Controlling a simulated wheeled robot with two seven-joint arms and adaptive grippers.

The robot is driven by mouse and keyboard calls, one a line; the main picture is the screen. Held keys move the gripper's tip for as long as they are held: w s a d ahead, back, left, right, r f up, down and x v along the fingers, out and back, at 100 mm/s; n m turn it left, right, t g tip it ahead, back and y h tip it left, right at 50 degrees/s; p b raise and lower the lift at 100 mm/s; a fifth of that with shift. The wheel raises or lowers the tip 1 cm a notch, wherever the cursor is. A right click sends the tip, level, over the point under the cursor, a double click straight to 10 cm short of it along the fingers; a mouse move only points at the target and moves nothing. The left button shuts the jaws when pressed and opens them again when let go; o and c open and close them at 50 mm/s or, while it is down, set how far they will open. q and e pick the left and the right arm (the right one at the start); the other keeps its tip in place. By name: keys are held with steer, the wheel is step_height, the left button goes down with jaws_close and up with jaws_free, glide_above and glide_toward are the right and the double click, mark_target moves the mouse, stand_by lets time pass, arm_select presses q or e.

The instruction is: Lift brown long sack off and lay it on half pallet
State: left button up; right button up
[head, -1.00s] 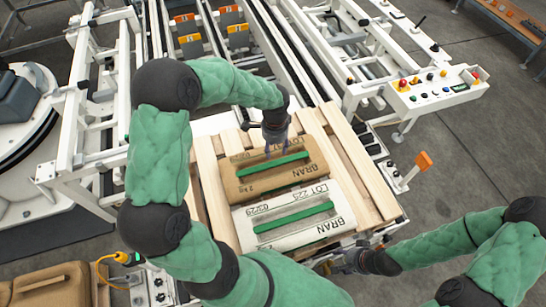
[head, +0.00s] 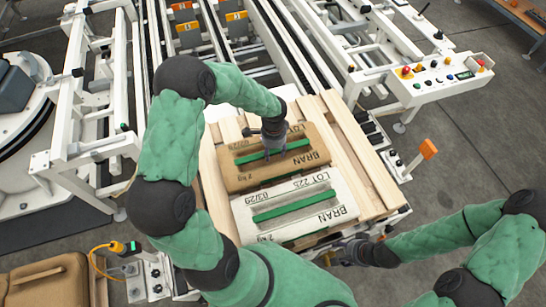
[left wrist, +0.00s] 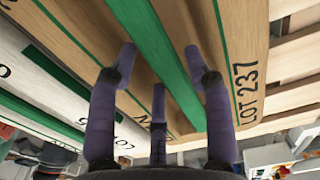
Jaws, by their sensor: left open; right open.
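The brown long sack (head: 302,140), printed BRAN and LOT, lies on a slatted wooden pallet (head: 381,190) in the middle of the head view. A green strap (head: 290,147) runs along its top. My left gripper (head: 271,153) is open over the strap, with its fingers pointing down. In the left wrist view the open fingers (left wrist: 160,62) are spread on either side of the strap (left wrist: 168,62), and the sack (left wrist: 235,40) fills the middle. Contact cannot be told. My right gripper (head: 348,253) is open and empty beside the pallet's near edge. I cannot tell which pallet is the half pallet.
A white sack (head: 333,190) with a green strap lies directly next to the brown one, on its near side. Another brown sack (head: 45,282) lies at lower left. White conveyor frames (head: 85,140) stand at left, and a button panel (head: 440,82) stands at right.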

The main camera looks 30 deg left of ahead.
arm_select(q)
jaws_close()
steer(key=shift+w+r, duration=0.15)
steer(key=shift+r, duration=0.05)
